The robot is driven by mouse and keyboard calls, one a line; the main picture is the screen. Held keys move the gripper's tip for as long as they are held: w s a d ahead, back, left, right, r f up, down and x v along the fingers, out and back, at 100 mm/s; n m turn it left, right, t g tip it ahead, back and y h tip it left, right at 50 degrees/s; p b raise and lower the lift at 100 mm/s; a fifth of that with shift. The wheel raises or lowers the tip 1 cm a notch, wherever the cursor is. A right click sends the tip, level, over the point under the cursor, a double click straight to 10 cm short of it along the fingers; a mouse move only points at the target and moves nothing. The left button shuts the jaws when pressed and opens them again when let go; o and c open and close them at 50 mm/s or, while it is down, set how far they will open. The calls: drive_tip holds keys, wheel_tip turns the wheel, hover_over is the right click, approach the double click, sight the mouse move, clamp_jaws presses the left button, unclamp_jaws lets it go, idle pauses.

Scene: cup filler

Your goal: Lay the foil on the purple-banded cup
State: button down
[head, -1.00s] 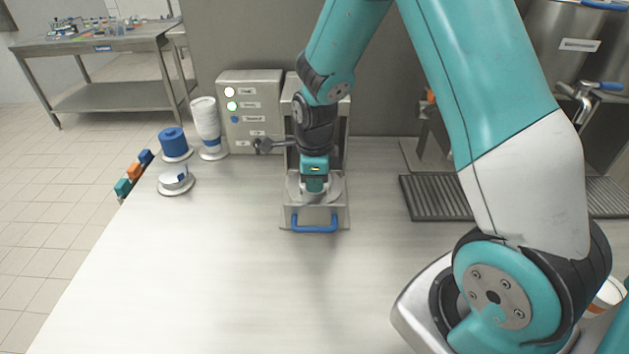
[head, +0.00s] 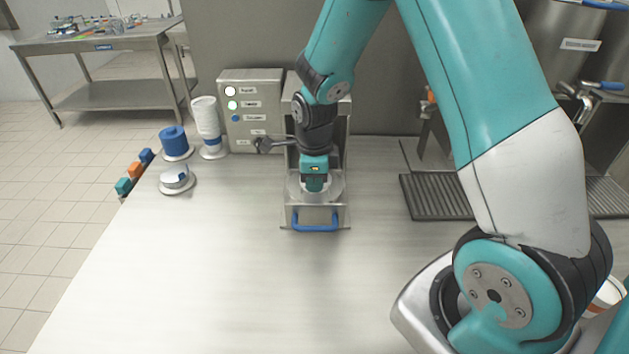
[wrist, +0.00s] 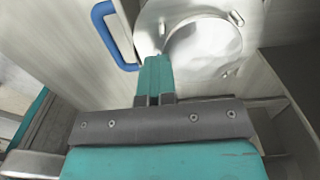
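My gripper (head: 314,188) is low over the pull-out holder (head: 314,222) of the metal machine. In the wrist view its teal fingers (wrist: 157,62) are together, their tips at the near left edge of a round, pale grey, shiny disc, which looks like the foil (wrist: 205,48). The foil lies over the round opening of the holder's white plate (wrist: 150,20). The purple-banded cup cannot be made out; foil, holder and gripper hide whatever is beneath.
The machine's button panel (head: 250,110) stands to its left. Left of that are a white cup stack (head: 206,118), a blue stack (head: 173,141) and a low foil-like stack (head: 175,178). A drip grate (head: 435,198) lies right. The front left counter is clear.

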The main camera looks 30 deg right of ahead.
drive_tip(key=shift+f, duration=0.1)
drive_tip(key=c, duration=1.4)
unclamp_jaws()
drive_tip(key=shift+o, duration=0.2)
wheel_tip(320, 180, up, 17)
drive_tip(key=b, duration=0.1)
drive_tip(key=shift+r, duration=0.2)
